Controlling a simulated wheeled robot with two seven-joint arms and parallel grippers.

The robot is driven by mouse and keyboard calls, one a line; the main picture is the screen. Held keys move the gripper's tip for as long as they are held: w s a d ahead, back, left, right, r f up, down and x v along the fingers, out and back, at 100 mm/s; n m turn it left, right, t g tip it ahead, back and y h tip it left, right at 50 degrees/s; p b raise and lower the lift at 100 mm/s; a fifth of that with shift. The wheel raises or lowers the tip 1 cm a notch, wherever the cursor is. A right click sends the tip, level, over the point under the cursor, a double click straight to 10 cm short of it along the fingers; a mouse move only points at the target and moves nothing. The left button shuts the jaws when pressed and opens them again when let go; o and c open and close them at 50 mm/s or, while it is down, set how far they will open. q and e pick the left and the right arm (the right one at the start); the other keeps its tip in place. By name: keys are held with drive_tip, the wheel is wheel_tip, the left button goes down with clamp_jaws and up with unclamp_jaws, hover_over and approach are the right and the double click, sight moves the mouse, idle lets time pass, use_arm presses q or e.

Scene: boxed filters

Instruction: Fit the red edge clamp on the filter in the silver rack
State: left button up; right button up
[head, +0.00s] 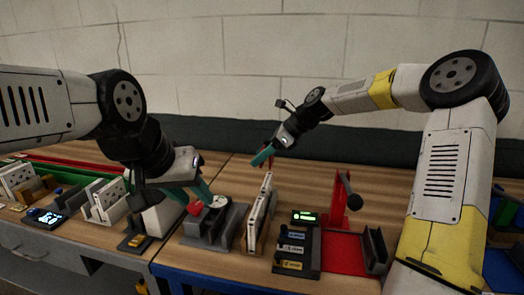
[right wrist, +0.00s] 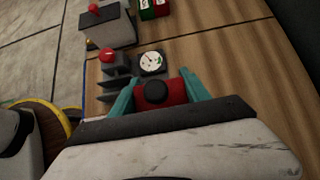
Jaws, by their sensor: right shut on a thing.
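My right gripper (head: 263,156) is raised above the table near the middle in the head view. In the right wrist view its teal fingers (right wrist: 154,92) are shut on the red edge clamp (right wrist: 176,92), which has a black round knob. The clamp cannot be made out in the head view. My left gripper (head: 196,195) has its teal fingers spread apart, low beside a red knob and a dial gauge. White filter panels stand upright in a light grey rack (head: 106,213) at left, partly behind my left arm; I cannot tell whether this is the silver rack.
The dial gauge (head: 220,202) sits by a dark grey block (head: 204,229). More upright white panels (head: 260,208) stand right of it. Further right are a labelled block with a green display (head: 304,217) and a red stand (head: 339,203). Bare wood shows behind the panels.

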drive_tip(key=shift+f, duration=2.55)
drive_tip(key=shift+f, duration=1.85)
drive_tip(key=o, duration=1.5)
drive_tip(key=v, duration=0.7)
drive_tip(key=shift+d+r, duration=0.25)
drive_tip(key=shift+d, duration=0.05)
wheel_tip(320, 180, up, 7)
drive_tip(key=shift+s, duration=0.15)
